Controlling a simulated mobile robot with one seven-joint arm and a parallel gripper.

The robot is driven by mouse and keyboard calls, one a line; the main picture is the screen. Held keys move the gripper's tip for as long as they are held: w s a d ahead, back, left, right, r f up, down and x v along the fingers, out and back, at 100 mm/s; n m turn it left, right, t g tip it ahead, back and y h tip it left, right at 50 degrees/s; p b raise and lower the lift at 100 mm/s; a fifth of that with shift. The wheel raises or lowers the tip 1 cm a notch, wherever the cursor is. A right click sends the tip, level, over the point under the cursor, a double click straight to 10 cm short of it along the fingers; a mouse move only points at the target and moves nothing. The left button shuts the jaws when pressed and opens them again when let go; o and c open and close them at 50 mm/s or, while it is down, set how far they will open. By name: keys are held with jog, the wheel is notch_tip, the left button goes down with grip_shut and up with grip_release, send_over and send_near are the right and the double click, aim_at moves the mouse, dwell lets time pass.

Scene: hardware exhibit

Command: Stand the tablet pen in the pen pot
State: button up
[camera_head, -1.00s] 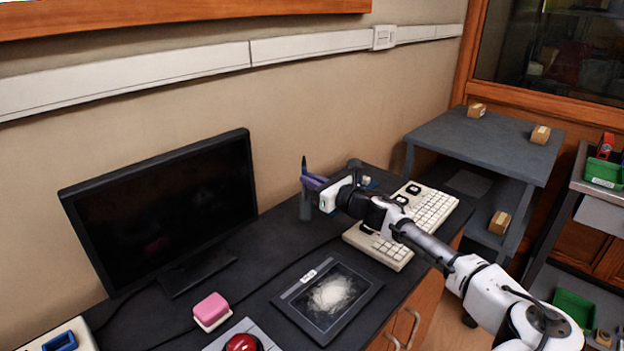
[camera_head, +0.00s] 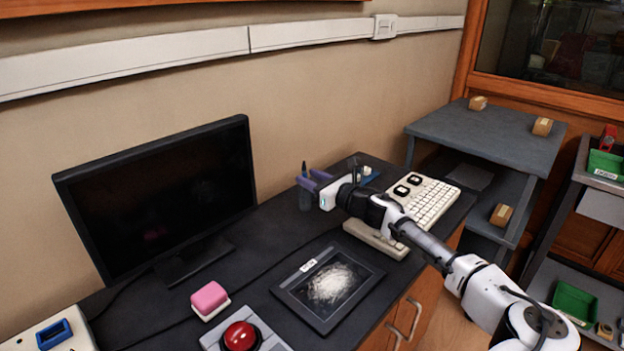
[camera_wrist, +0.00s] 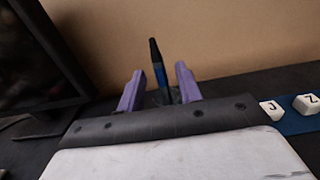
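The tablet pen (camera_head: 304,170), dark with a blue band, stands nearly upright in the dark, see-through pen pot (camera_head: 305,199) at the back of the desk. In the wrist view the pen (camera_wrist: 159,68) rises between my two purple fingers, leaning slightly, with a gap on both sides. The pot (camera_wrist: 166,98) shows low between the fingers, and its lower part is hidden by my gripper body. My gripper (camera_head: 313,180) is open at the pot, its fingers spread around the pen. The pen's lower end is hard to make out inside the pot.
A black monitor (camera_head: 165,200) stands left of the pot. A keyboard (camera_head: 430,205) lies to the right, under and beside my arm. A drawing tablet (camera_head: 328,287), a pink eraser-like block (camera_head: 209,299) and a red button (camera_head: 240,336) lie in front. White letter keycaps (camera_wrist: 306,103) sit near the pot.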

jog(key=b+v, duration=0.2)
jog(key=v, duration=1.1)
jog(key=shift+s+d+b, duration=0.25)
jog(key=shift+s+b, duration=0.05)
jog(key=shift+b, duration=0.05)
jog(key=shift+r, duration=0.15)
